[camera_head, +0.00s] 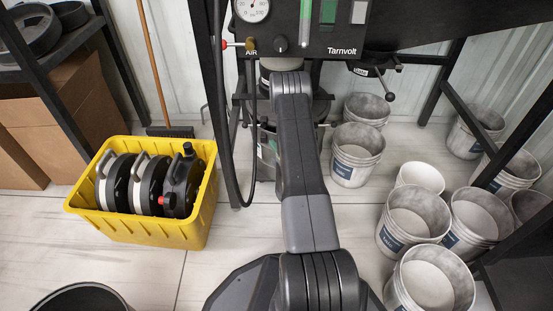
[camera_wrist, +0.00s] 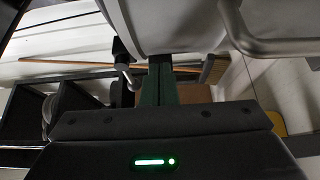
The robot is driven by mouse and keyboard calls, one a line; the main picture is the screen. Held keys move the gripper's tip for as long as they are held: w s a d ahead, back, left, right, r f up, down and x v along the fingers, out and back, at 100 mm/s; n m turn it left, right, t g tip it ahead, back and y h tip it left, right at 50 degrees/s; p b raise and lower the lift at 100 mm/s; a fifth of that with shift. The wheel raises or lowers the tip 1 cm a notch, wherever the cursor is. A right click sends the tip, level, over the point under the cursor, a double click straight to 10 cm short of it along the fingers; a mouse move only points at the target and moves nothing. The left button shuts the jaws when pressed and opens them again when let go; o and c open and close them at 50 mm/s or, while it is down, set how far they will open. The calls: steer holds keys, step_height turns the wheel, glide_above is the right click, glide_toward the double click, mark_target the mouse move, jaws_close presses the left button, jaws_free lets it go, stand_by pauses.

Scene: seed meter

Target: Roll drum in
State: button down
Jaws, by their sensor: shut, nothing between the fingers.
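My gripper (camera_wrist: 160,68) shows in the wrist view with its dark fingers together and nothing between them. The fingertips are close to a pale grey rounded body (camera_wrist: 176,25), which looks like the drum. I cannot tell whether they touch it. A bent metal handle (camera_wrist: 268,42) is at its right. In the head view my arm reaches to the machine below its Tarnvolt panel (camera_head: 325,45). A pale rounded part (camera_head: 281,63) shows just above the arm's far end. The arm hides my gripper and most of that part there.
A yellow crate (camera_head: 140,229) at left holds three round units with handles. Several white buckets (camera_head: 414,212) crowd the right floor. A black hose (camera_head: 232,165) hangs left of my arm. A clamp-like handle (camera_head: 381,80) hangs under the panel. Floor between crate and machine is clear.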

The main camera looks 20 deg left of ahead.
steer(key=shift+w, duration=0.85)
steer(key=w, duration=0.2)
steer(key=w+a, duration=0.1)
steer(key=w, duration=0.2)
steer(key=shift+a+r, duration=0.2)
steer(key=shift+s, duration=0.1)
